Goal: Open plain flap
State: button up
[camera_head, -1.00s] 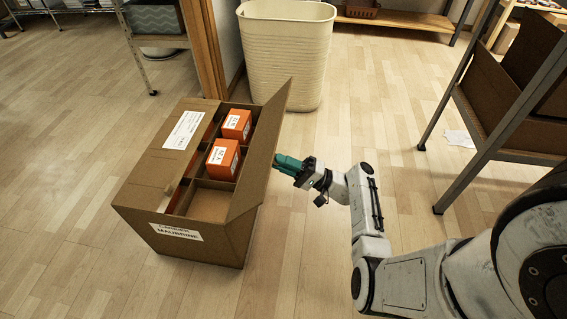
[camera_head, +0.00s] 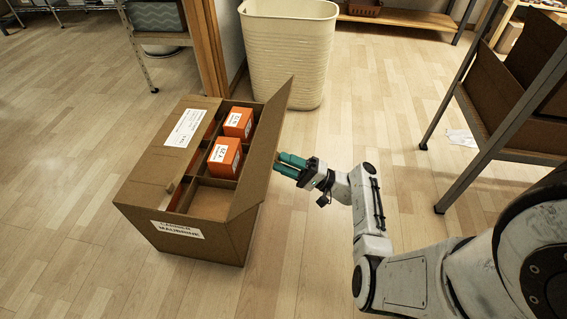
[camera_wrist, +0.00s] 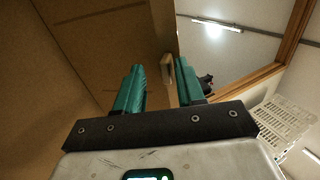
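A brown cardboard box (camera_head: 150,215) stands on the floor. Its plain flap (camera_head: 262,150), on the right side, is raised and leans outward to the right. The other flap (camera_head: 160,150), with a white label, lies flat over the left half. My gripper (camera_head: 284,164) is just right of the raised flap, near its outer face. In the wrist view its teal fingers (camera_wrist: 160,88) are spread apart. A small tan tab (camera_wrist: 168,68) shows between them beside a brown panel edge. I cannot tell whether a finger touches the flap or tab.
Two orange boxes (camera_head: 225,156) (camera_head: 238,123) sit in divided compartments inside. A cream bin (camera_head: 287,55) stands behind the box. A metal-framed shelf (camera_head: 490,140) is at the right. Floor in front and left is clear.

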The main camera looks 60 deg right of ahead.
jog(key=v, duration=1)
jog(key=shift+b, duration=0.4)
jog(key=shift+f, duration=0.1)
